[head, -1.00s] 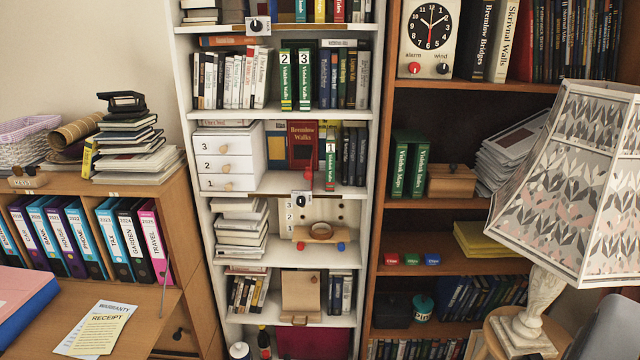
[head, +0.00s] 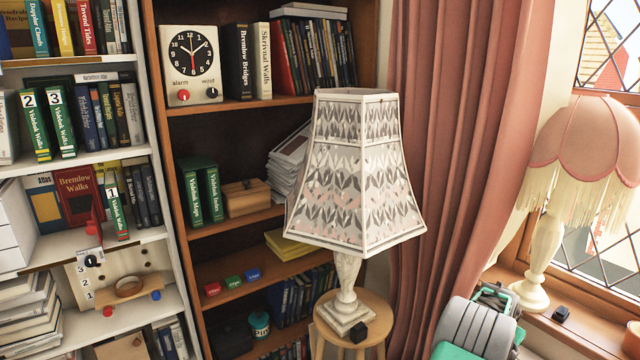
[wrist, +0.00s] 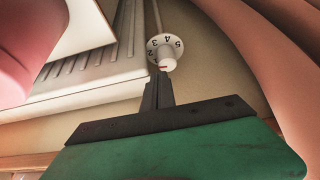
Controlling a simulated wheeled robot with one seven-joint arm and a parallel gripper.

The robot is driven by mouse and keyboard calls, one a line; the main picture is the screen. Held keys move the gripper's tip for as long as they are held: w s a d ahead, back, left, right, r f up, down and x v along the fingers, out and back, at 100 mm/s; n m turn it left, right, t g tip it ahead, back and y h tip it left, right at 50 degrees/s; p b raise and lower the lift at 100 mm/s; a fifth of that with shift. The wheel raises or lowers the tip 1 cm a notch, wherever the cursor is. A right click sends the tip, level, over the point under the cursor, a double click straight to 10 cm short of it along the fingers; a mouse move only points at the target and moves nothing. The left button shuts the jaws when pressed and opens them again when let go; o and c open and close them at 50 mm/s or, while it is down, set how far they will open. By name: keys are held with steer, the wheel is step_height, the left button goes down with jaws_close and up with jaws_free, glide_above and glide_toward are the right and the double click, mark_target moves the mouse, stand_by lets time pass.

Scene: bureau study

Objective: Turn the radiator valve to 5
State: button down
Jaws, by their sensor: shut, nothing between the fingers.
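The radiator valve (wrist: 166,51) shows in the wrist view at upper middle. It is a white knob with a dial on which 5, 4, 3 and part of a 2 can be read, and a small reddish mark near its lower end. My gripper (wrist: 157,80) has its dark fingers together, with the tips just below the knob in the picture. I cannot tell whether they touch it. The white ribbed radiator (wrist: 95,80) lies left of the valve. The head view does not show the valve; my green and grey arm is at its lower right.
A pink curtain (head: 447,150) hangs beside the window; pinkish folds also fill the wrist view's right side. A patterned lamp (head: 358,180) stands on a small round table (head: 375,335). A fringed pink lamp (head: 585,150) stands on the windowsill (head: 590,325). Bookshelves fill the left.

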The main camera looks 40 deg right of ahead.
step_height(320, 180, down, 6)
steer(key=b, duration=0.3)
steer(key=shift+r, duration=0.15)
steer(key=shift+r, duration=0.1)
stand_by(0.3)
steer(key=shift+w+b, duration=0.6)
steer(key=shift+b, duration=0.8)
steer(key=shift+w+d+b, duration=0.15)
steer(key=shift+w+b, duration=0.5)
steer(key=shift+b, duration=0.75)
steer(key=shift+w, duration=0.15)
steer(key=shift+w+b, duration=0.1)
steer(key=shift+b, duration=0.2)
